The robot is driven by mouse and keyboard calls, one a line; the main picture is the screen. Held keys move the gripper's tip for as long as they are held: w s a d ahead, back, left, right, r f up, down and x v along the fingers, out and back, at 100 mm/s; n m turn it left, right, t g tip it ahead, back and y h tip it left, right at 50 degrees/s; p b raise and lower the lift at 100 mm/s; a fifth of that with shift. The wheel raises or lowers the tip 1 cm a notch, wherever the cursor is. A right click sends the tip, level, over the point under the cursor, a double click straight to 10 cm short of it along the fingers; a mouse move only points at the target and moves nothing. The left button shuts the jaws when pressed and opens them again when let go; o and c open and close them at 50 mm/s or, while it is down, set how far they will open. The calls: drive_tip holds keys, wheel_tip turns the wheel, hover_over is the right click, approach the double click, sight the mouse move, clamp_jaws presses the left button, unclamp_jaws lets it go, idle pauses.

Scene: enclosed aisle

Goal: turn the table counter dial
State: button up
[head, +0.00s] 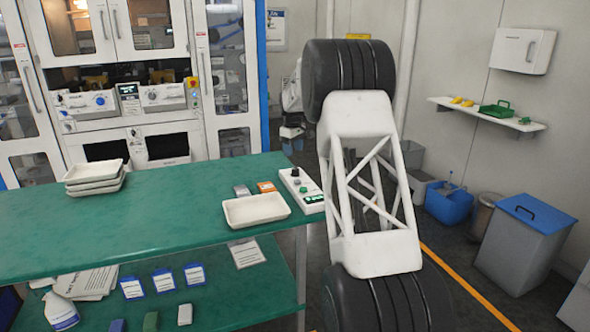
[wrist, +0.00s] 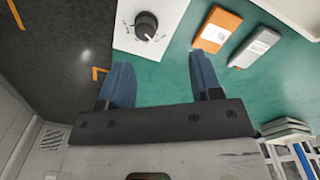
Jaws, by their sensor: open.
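The table counter is a white box (head: 301,188) at the right end of the green table, with green parts on its near end. Its dark dial (head: 295,172) sits near the far end. In the wrist view the dial (wrist: 146,26) is a round black knob with a white pointer mark and printed marks around it. My gripper (wrist: 158,66) is open, with two blue fingers apart and nothing between them. The dial lies beyond the fingertips, roughly in line with the gap, not touched.
An orange box (wrist: 217,30) and a grey box (wrist: 254,46) lie beside the counter. An empty cream tray (head: 256,209) is close to it on the green table (head: 170,215). Stacked trays (head: 95,176) stand at left. Bins (head: 525,245) line the right wall.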

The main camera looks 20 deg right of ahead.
sight(295, 169)
drive_tip(key=shift+w+d+f, duration=0.4)
drive_tip(key=shift+w+f, duration=0.2)
drive_tip(key=shift+w, duration=0.05)
drive_tip(key=shift+w+d+f, duration=0.4)
drive_tip(key=shift+w+f, duration=0.2)
drive_tip(key=shift+f, duration=3.9)
drive_tip(key=shift+c, duration=0.4)
drive_tip(key=c, duration=0.8)
drive_tip(key=shift+c, duration=0.2)
